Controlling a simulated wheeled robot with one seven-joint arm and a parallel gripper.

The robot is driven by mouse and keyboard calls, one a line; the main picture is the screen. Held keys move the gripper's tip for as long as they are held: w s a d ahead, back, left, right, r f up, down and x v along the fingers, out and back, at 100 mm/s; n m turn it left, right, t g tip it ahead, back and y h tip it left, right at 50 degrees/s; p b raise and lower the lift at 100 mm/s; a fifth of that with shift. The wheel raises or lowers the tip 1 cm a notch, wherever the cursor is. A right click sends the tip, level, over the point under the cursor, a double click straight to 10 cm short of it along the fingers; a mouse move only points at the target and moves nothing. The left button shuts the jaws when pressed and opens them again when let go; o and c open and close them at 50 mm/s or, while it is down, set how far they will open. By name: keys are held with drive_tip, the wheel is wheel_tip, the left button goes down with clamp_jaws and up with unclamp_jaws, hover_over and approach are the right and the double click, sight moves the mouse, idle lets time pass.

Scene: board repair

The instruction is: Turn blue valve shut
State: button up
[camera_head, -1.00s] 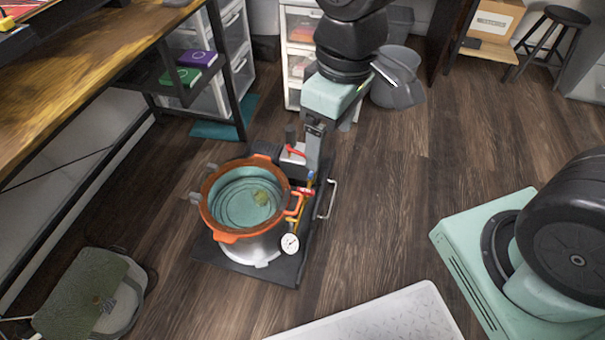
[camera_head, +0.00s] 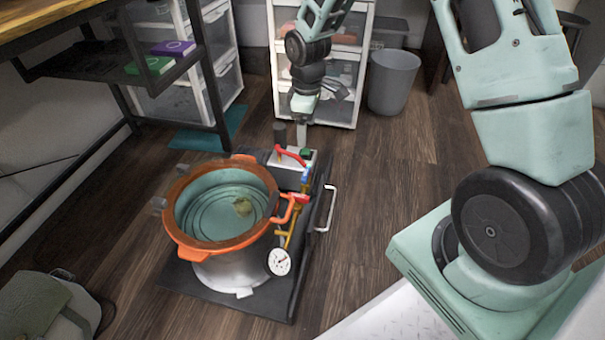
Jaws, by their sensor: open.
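The blue valve (camera_head: 306,174) is a small blue piece on the pipework at the right of the pot, above a red-handled valve (camera_head: 299,198). My gripper (camera_head: 302,138) points down just above and behind the pump's pale box (camera_head: 315,160), on the far side of the blue valve. It is open and apart from the blue valve. The fingers look narrow and partly overlap from this side, so the gap between them is hard to see.
An orange-rimmed pot (camera_head: 190,247) with teal inside stands on a dark base plate (camera_head: 190,287). A red lever (camera_head: 290,155), a dial gauge (camera_head: 279,262) and a metal handle (camera_head: 329,210) are close by. White drawers (camera_head: 343,92) and a grey bin (camera_head: 393,82) stand behind. Floor at right is clear.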

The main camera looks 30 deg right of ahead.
sight(306, 172)
wheel_tip(306, 172, down, 16)
drive_tip(key=b, duration=0.8)
drive_tip(key=shift+r, duration=0.15)
drive_tip(key=c, duration=1)
